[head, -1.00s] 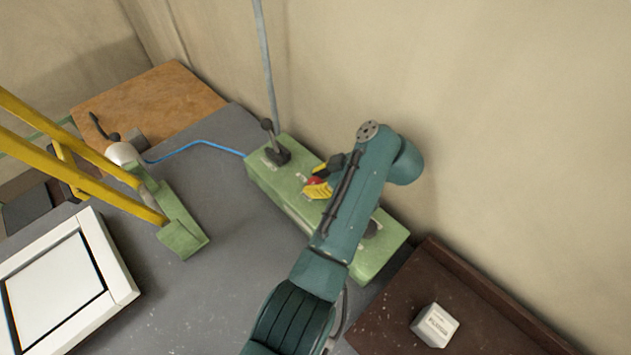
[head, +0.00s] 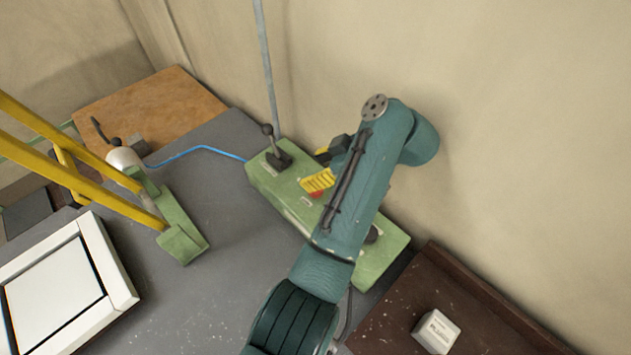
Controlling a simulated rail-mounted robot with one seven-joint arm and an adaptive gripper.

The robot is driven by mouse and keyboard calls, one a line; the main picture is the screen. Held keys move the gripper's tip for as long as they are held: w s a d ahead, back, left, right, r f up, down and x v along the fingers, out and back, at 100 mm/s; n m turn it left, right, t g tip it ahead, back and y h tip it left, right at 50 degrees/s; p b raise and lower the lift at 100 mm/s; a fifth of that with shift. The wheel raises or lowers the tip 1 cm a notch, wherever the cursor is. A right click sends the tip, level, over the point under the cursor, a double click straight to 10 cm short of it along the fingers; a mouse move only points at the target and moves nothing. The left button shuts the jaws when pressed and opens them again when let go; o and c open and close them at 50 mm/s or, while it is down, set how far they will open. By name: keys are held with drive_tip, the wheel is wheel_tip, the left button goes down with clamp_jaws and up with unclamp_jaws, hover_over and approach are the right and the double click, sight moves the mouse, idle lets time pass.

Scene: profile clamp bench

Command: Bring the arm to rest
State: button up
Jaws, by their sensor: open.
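My arm (head: 350,195) reaches across the right half of the head view, bent at the top near the wall. My gripper (head: 319,167), with dark body and yellow fingers, shows partly to the left of the arm, in front of a green control box (head: 276,180). The fingers are apart and nothing shows between them. A red button (head: 317,194) on the box peeks out just below the lower finger. The arm hides part of the box and of the gripper; whether the gripper touches the box cannot be told.
A black lever (head: 272,145) stands on the box's left end, near a grey pole (head: 266,60). Yellow bars (head: 80,180) with a green clamp base (head: 182,240) and a white frame (head: 120,285) are left. A white block (head: 436,331) sits on a brown surface (head: 390,315) at lower right.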

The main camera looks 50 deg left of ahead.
drive_tip(key=shift+r, duration=1.4)
drive_tip(key=shift+f, duration=0.1)
